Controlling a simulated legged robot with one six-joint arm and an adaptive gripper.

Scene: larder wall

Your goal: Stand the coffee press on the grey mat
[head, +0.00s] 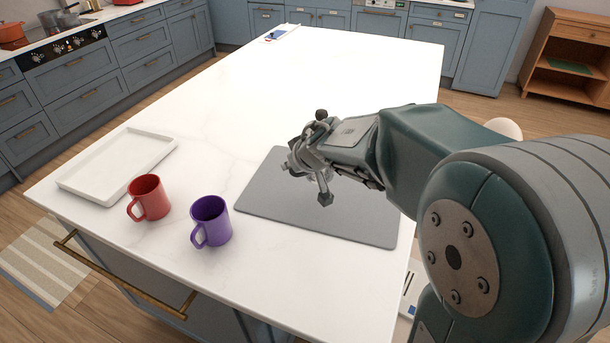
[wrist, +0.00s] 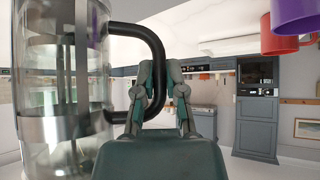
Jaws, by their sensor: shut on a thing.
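The coffee press (wrist: 62,125), a glass cylinder with metal bands and a black handle (wrist: 150,42), fills the left of the wrist view. My gripper (wrist: 163,72) is shut on the handle, a finger on each side of it. In the head view my gripper (head: 308,155) is over the grey mat (head: 330,222). There I cannot clearly tell the press apart from the gripper, nor whether its base touches the mat.
A red mug (head: 151,197) and a purple mug (head: 211,219) stand left of the mat on the white island top (head: 300,75). A white tray (head: 118,164) lies further left. The island top behind the mat is mostly clear. The mat lies close to the right edge.

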